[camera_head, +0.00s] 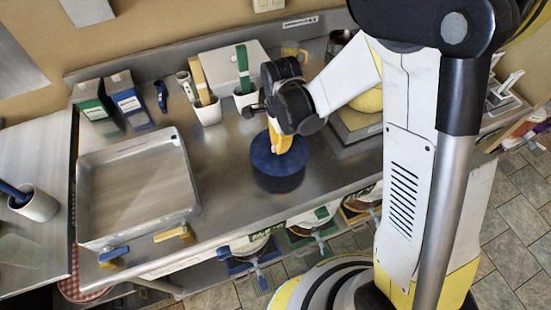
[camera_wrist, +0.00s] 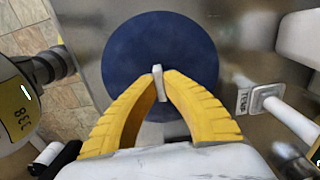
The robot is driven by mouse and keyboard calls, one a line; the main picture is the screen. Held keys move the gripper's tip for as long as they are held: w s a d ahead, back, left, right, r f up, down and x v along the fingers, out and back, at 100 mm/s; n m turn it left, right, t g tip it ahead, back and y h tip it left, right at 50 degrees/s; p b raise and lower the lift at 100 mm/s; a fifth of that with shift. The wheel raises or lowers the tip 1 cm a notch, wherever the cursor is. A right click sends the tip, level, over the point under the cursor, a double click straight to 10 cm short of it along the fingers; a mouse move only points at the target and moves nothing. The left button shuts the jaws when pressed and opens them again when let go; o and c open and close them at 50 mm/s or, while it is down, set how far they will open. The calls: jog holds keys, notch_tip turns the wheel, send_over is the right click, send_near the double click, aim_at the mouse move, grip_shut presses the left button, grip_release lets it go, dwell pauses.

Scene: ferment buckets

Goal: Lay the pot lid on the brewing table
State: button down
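The pot lid, a round dark blue disc (camera_head: 264,160), is over the steel brewing table (camera_head: 226,170), near its front edge in the head view. A darker patch shows just below the disc; I cannot tell whether the lid touches the table or hangs slightly above it. My gripper (camera_head: 280,149) points down at the lid's middle. In the wrist view, the yellow fingers of my gripper (camera_wrist: 162,74) close around a small pale handle (camera_wrist: 157,82) at the centre of the lid (camera_wrist: 125,55). The lid looks about level.
A large steel tray (camera_head: 130,243) fills the table's left side. Green (camera_head: 88,104) and blue (camera_head: 127,104) boxes, white cups (camera_head: 207,113) and a white box (camera_head: 228,72) stand at the back. A scale (camera_head: 357,128) is right of the lid. Hanging tools line the front edge.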

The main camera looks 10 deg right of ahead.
aim_at(276, 153)
jog(key=shift+s+a+f, duration=0.5)
jog(key=shift+s+a, duration=0.05)
jog(key=shift+a, duration=0.05)
jog(key=shift+f+b, duration=0.7)
jog(key=shift+f, duration=1.25)
jog(key=shift+f, duration=0.2)
jog(key=c, duration=1.6)
grip_release()
jog(key=shift+r, duration=0.1)
